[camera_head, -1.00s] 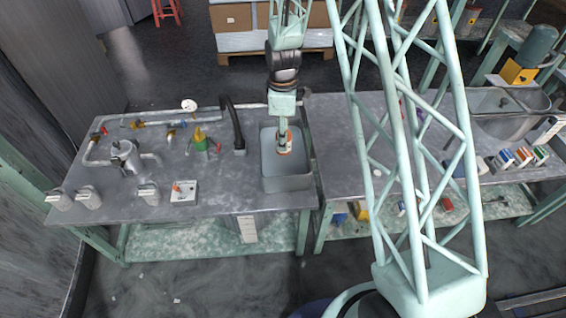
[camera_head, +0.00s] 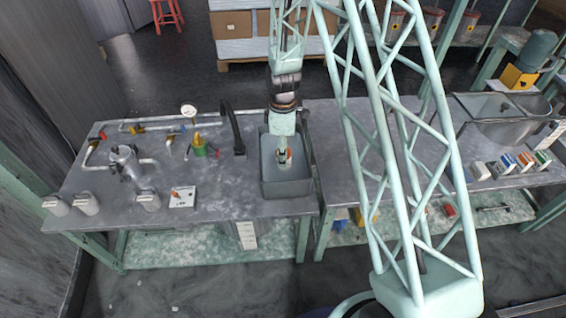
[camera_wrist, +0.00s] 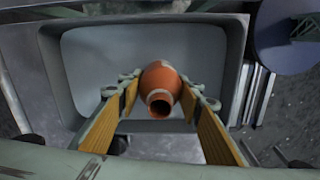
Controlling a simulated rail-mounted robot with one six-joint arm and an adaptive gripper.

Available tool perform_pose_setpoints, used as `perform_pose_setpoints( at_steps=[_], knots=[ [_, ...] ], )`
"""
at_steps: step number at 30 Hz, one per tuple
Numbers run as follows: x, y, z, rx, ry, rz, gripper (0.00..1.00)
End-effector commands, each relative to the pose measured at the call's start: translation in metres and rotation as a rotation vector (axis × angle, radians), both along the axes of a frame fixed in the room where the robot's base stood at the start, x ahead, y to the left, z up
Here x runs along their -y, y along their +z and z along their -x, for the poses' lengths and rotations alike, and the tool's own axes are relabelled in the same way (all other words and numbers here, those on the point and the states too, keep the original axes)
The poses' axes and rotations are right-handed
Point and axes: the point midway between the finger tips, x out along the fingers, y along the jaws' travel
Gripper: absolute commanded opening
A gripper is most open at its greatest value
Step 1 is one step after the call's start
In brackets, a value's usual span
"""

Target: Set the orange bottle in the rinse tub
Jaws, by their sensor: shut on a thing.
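The orange bottle (camera_wrist: 160,86) is between the two fingers of my gripper (camera_wrist: 160,100) in the wrist view, its open mouth facing the camera. My gripper is shut on it. The rinse tub (camera_wrist: 85,60) is a grey rectangular basin below and around the bottle in that view. In the head view the tub (camera_head: 300,187) stands on the left bench, and my gripper (camera_head: 283,162) reaches down into its opening. Only a little orange of the bottle shows there beside the fingers. I cannot tell whether the bottle touches the tub floor.
A black curved faucet (camera_head: 237,130) stands left of the tub. A metal sink (camera_head: 505,118) and small boxes (camera_head: 525,161) are on the right bench.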

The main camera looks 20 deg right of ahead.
Motion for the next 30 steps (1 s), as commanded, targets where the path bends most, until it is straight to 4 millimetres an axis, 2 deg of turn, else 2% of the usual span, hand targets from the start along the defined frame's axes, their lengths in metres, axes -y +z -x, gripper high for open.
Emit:
perform_pose_setpoints(
  at_steps=[11, 23, 30],
  knots=[
    [0.000, -0.002, 0.000, 0.000, 0.000, 0.000, 0.19],
    [0.000, -0.035, 0.000, -0.001, 0.000, 0.000, 0.19],
    [0.000, -0.038, 0.000, 0.001, 0.000, 0.000, 0.19]
  ],
)
